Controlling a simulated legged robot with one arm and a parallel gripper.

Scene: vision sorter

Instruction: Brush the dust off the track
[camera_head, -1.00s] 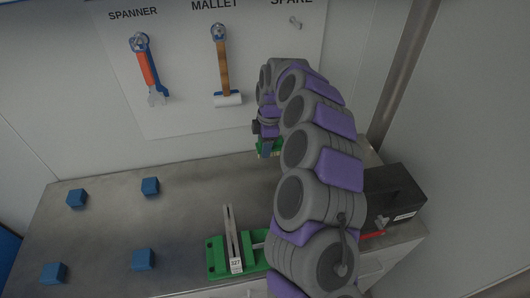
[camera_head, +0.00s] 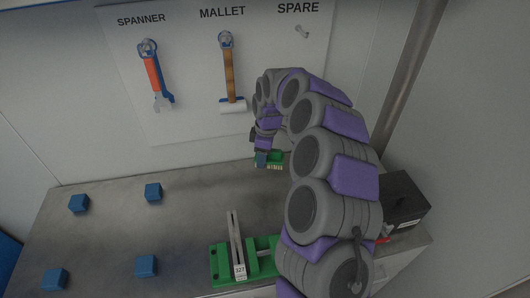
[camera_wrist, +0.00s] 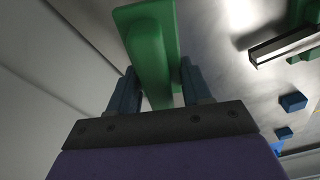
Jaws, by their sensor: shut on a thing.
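My gripper (camera_head: 263,153) is shut on a green brush (camera_head: 272,160), which hangs over the back of the bench. Pale bristles show along the brush's lower edge. In the wrist view the green brush handle (camera_wrist: 147,45) sits between the two fingers of my gripper (camera_wrist: 158,75). The track (camera_head: 236,240) is a narrow metal rail on a green base, at the front middle of the bench, apart from the brush. It also shows at the upper right of the wrist view (camera_wrist: 285,42). Dust on it is too small to tell.
Several blue blocks (camera_head: 153,192) stand on the left of the metal bench (camera_head: 110,235). A black box (camera_head: 402,205) stands at the right. A spanner (camera_head: 155,78) and a mallet (camera_head: 228,75) hang on the back board. The bench between blocks and track is clear.

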